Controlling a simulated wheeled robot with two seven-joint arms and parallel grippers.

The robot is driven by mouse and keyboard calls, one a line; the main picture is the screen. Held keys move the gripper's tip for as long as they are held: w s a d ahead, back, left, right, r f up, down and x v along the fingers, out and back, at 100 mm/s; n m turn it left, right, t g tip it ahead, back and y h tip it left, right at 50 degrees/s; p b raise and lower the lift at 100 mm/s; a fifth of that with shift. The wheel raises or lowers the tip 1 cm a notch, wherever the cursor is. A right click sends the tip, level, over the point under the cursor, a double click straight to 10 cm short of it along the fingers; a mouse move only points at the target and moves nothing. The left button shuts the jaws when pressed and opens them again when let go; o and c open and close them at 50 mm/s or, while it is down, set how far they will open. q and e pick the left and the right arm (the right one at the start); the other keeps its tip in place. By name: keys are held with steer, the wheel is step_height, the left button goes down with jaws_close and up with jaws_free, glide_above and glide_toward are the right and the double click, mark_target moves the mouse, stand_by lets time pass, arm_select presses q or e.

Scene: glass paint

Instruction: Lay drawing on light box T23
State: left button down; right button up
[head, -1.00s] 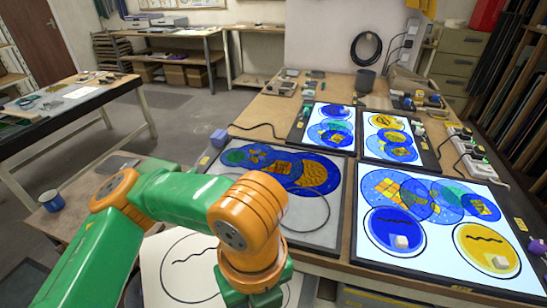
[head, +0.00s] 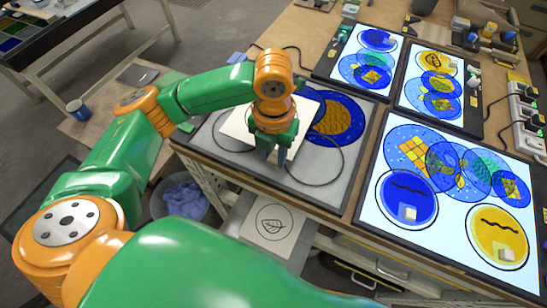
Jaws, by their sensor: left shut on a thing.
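My left gripper (head: 275,150) is shut on a pale flat sheet (head: 238,127), which looks like the drawing; its face is turned from view. The sheet is over the unlit grey light box (head: 335,180) at the left of the bench. It hides much of the box's blue round glass pieces; one blue disc with an amber centre (head: 343,122) shows at its right. I cannot tell whether the sheet touches the box or glass. No T23 label is readable. My right gripper is out of view.
Lit light boxes with blue and yellow glass discs stand at the right: a large one (head: 448,232) and two smaller ones (head: 338,64) (head: 402,105) behind. A leaf drawing (head: 273,226) lies on a lower surface in front of the bench. A dark cable (head: 338,160) crosses the grey box.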

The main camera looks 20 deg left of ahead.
arm_select(q)
steer(key=shift+a+f+p, duration=0.2)
steer(key=shift+f+p, duration=0.15)
steer(key=shift+f, duration=1.5)
steer(key=shift+w, duration=0.15)
steer(key=c, duration=0.6)
jaws_free()
steer(key=shift+f, duration=0.1)
step_height(320, 180, up, 12)
steer(key=shift+r, duration=0.2)
steer(key=shift+f, duration=0.1)
